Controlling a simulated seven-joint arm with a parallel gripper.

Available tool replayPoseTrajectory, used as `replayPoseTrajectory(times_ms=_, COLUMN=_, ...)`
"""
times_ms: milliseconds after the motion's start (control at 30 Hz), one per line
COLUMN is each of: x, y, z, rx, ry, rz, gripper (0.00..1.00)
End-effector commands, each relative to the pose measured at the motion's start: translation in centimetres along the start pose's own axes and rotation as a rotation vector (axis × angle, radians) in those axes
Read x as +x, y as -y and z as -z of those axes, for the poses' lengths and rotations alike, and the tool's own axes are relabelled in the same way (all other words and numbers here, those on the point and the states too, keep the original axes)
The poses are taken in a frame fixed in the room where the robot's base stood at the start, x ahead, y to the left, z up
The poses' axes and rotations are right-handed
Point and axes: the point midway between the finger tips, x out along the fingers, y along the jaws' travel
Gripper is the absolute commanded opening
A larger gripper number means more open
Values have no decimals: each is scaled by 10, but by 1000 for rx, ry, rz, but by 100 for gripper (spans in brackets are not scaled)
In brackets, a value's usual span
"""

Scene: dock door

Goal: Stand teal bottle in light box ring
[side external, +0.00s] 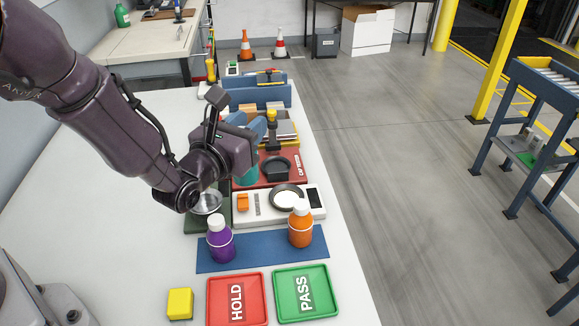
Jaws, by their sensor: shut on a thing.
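My gripper (252,158) is shut on the teal bottle (248,173). Only part of the bottle shows beneath and beside the gripper; its top and base are hidden or hard to make out. It is by the left part of the red cap tester (298,176); I cannot tell whether it touches it. The white light box (270,212) lies nearer the camera, with a dark ring (286,197) around a bright disc on its top. The ring looks empty and is to the right of and nearer than the bottle.
An orange bottle (300,229) and a purple bottle (220,243) stand at the blue mat (262,258). A silver dish (208,203) is left of the light box. Red HOLD (254,288) and green PASS (290,281) trays and a yellow block (180,303) are in front.

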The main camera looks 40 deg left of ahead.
Motion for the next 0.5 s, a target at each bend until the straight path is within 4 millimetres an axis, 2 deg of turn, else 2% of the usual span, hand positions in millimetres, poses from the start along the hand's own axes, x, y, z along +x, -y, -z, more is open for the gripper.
replayPoseTrajectory(times_ms=33, x=13, y=5, z=7, rx=2, ry=2, rz=-1, gripper=0)
replayPoseTrajectory(times_ms=200, x=50, y=20, z=30, rx=4, ry=0, rz=-1, gripper=0)
replayPoseTrajectory(times_ms=400, x=75, y=30, z=63, rx=2, ry=0, rz=-1, gripper=0)
replayPoseTrajectory(times_ms=500, x=82, y=33, z=71, rx=1, ry=2, rz=-1, gripper=0)
